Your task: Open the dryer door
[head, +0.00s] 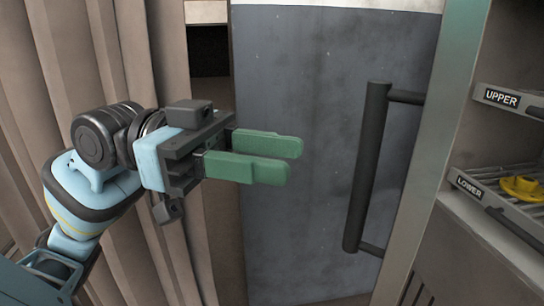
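A dark grey-blue door panel (290,62), which I take to be the dryer door, fills the middle of the head view. It carries a long, dark vertical bar handle (367,168) near its right side. My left gripper (278,160) comes in from the left, with two green fingers pointing right. The fingers look spread, one behind the other, with nothing between them. They are left of the handle and apart from it, in front of the door. Whether the door stands slightly ajar I cannot tell. My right gripper is out of view.
A pale green frame post (436,130) stands right of the door. Beyond it are racks labelled UPPER (501,97) and LOWER (469,187); a yellow object (522,187) lies on the lower one. Brownish folded curtain or panelling (60,60) lines the left.

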